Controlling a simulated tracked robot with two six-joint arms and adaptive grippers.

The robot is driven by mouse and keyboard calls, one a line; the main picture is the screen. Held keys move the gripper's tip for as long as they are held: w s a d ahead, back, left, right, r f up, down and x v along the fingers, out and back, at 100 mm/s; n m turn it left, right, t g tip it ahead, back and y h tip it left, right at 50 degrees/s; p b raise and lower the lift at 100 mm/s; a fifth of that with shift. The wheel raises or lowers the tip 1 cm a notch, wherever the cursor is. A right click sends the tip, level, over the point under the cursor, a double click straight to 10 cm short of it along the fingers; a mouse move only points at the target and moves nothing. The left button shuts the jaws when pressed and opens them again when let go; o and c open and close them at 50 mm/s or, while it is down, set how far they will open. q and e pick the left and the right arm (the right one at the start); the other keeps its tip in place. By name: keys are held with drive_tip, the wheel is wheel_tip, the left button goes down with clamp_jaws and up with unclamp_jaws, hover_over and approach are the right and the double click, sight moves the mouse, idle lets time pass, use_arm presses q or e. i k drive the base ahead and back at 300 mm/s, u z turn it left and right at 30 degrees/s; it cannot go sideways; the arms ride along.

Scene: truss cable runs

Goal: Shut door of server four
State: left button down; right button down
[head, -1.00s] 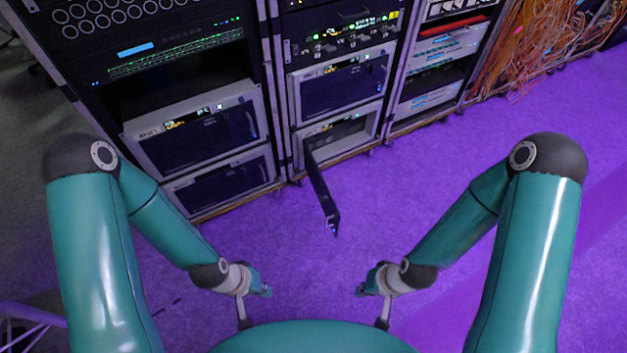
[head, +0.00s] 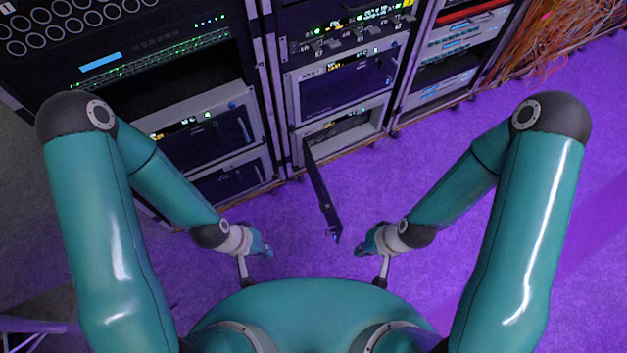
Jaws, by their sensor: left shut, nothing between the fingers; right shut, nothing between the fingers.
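An open server door (head: 322,192) stands out from the lowest unit (head: 346,131) of the middle rack. It is a dark thin panel, hinged at the unit's left side, with its free edge toward me and a small blue light at its end. I cannot read the unit's label. My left gripper (head: 262,249) is shut and empty, left of the door's free end and apart from it. My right gripper (head: 361,248) is shut and empty, a little right of the door's free end, with a small gap in the picture.
Above the open unit is a server with a shut door (head: 345,84). The left rack holds more closed units (head: 212,141). A right rack (head: 443,72) and orange cables (head: 545,38) stand further right. Purple floor (head: 480,145) is clear at the right.

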sight(336, 226)
drive_tip(key=z, duration=1.05)
drive_tip(key=i, duration=0.1)
drive_tip(key=u, duration=1.95)
drive_tip(key=k, duration=1.45)
drive_tip(key=z, duration=0.55)
drive_tip(key=i, duration=1)
